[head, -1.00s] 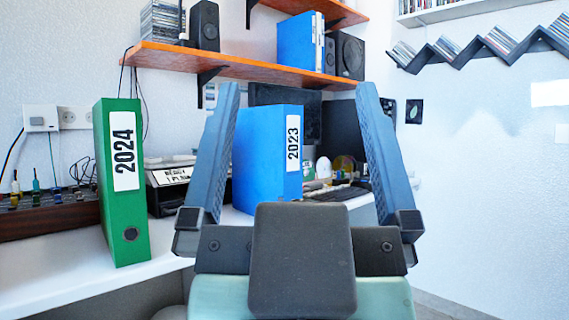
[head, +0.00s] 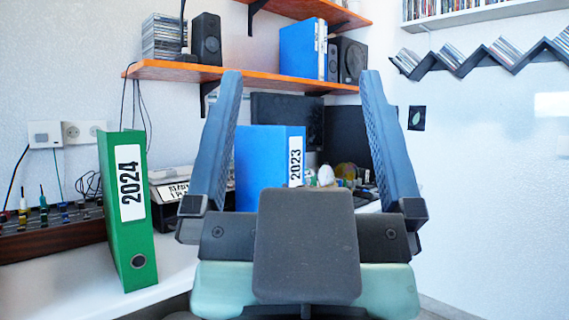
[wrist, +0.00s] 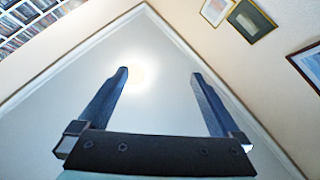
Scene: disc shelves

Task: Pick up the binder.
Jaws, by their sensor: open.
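A blue binder (head: 262,165) labelled 2023 stands upright on the white desk in the head view. Its lower part is hidden behind my gripper. A green binder (head: 134,222) labelled 2024 stands at the desk's front left, left of my gripper. Another blue binder (head: 303,49) stands on the orange shelf. My gripper (head: 298,80) is open and raised in front of the 2023 binder, which shows between its fingers. The wrist view shows the open fingers (wrist: 158,75) with nothing between them, only ceiling and walls beyond.
The orange shelf (head: 260,79) above holds speakers and a stack of discs. A dark zigzag shelf (head: 480,55) with discs hangs on the right wall. A mixer (head: 50,228) stands at the desk's left, and a monitor (head: 288,113) behind the 2023 binder. The right side is clear.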

